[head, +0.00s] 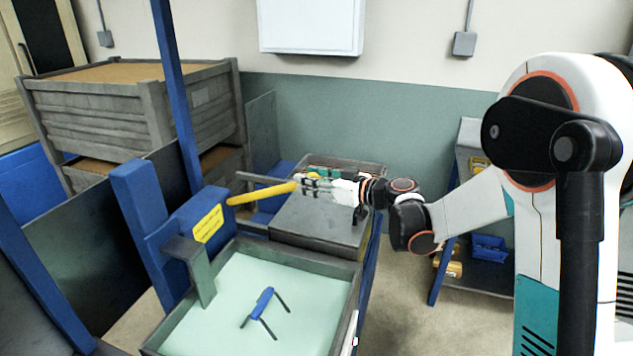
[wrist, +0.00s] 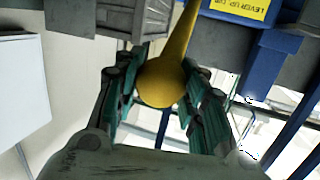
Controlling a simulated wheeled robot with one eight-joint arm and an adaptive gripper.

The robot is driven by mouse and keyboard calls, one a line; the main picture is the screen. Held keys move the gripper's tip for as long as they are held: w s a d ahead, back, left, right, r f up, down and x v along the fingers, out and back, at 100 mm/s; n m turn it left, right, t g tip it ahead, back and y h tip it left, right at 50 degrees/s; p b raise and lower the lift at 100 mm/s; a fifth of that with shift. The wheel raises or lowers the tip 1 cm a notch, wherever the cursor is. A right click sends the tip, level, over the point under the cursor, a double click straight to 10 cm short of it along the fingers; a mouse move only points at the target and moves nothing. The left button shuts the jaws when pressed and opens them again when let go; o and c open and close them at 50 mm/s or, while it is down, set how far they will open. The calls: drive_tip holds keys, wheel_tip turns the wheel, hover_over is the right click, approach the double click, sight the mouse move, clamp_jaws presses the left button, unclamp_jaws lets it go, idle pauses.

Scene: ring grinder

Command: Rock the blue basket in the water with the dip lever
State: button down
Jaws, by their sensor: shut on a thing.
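The yellow dip lever (head: 262,193) sticks out to the right from a blue post with a yellow label. My gripper (head: 312,186) is shut on the lever's right end. In the wrist view the lever's round knob (wrist: 162,82) sits between the two fingers of my gripper (wrist: 160,95). The tank (head: 357,290) below holds pale green water (head: 230,285). A blue bar with dark thin rods (head: 263,302) shows in the water area, seemingly part of the blue basket. The basket's body cannot be made out.
A dark flat-topped cabinet (head: 312,228) stands behind the tank, under my gripper. A grey crate (head: 100,115) stands at back left beside blue uprights (head: 172,90). A shelf with a small blue bin (head: 488,247) is at right. Floor shows between tank and shelf.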

drive_tip(key=shift+h, duration=0.5)
drive_tip(key=a+r+p, duration=0.1)
drive_tip(key=r, duration=0.1)
drive_tip(key=w+a+r+p, duration=0.1)
drive_tip(key=r, duration=0.1)
drive_tip(key=a+r+p, duration=0.1)
drive_tip(key=r+p, duration=0.1)
drive_tip(key=shift+w+a, duration=0.15)
drive_tip(key=shift+w, duration=0.05)
drive_tip(key=shift+w+a+r, duration=0.2)
drive_tip(key=shift+r, duration=0.1)
drive_tip(key=c, duration=1)
unclamp_jaws()
drive_tip(key=shift+s+r, duration=0.1)
drive_tip(key=shift+s+d, duration=0.3)
drive_tip(key=shift+d, duration=0.05)
drive_tip(key=v, duration=1.1)
drive_tip(key=shift+r, duration=0.15)
